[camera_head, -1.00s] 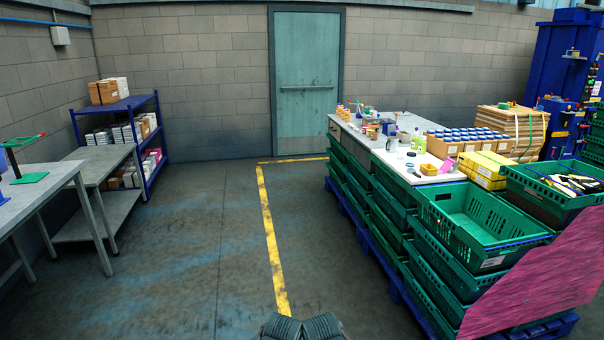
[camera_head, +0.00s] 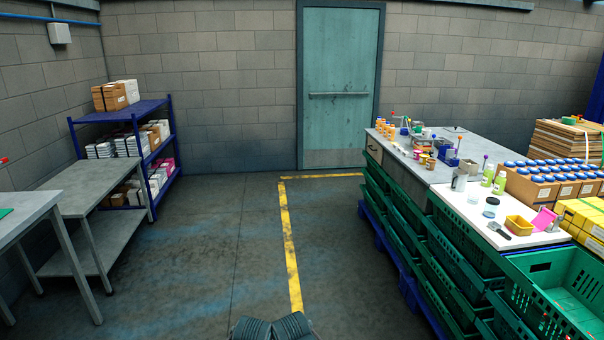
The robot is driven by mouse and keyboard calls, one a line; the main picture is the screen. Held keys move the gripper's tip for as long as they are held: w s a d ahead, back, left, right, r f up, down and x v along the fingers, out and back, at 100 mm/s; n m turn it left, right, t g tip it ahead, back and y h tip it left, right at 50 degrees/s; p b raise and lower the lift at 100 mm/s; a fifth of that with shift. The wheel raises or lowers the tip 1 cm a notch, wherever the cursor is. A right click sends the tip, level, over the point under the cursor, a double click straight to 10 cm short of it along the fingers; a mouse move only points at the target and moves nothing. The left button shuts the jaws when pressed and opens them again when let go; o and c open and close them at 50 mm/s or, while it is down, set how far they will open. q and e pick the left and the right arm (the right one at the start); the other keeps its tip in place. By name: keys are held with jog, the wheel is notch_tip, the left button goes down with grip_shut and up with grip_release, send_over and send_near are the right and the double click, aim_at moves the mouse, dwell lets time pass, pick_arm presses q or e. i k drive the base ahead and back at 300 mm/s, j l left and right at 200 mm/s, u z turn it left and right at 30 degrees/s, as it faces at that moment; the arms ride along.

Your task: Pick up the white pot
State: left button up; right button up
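Several small containers stand on the white board (camera_head: 470,207) at the near end of the long bench on the right. Among them is a small pale pot (camera_head: 491,208) with a dark-looking top, which may be the white pot. It stands upright, apart from its neighbours. A small white disc (camera_head: 494,226) lies just in front of it. At this size I cannot tell for sure which is the white pot. Neither gripper is in view.
Green crates (camera_head: 455,265) line the bench's side. The floor (camera_head: 215,240) left of the yellow line is clear.

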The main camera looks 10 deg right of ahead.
aim_at(425, 133)
jog(key=i, duration=1.85)
jog(key=i+z, duration=0.1)
jog(key=i, duration=0.75)
jog(key=i+j+z, duration=0.1)
jog(key=i, duration=0.7)
jog(key=i+j+z, duration=0.1)
jog(key=i+z, duration=0.35)
jog(key=i+j+z, duration=0.15)
jog(key=z, duration=0.25)
jog(key=i+j+z, duration=0.3)
jog(key=z, duration=0.15)
jog(key=i+j+z, duration=0.25)
jog(key=j+z, duration=0.15)
jog(key=i+j+z, duration=0.2)
jog(key=z, duration=0.25)
jog(key=i+j+z, duration=0.1)
jog(key=j+z, duration=0.35)
jog(key=i+j+z, duration=0.1)
jog(key=j+z, duration=0.75)
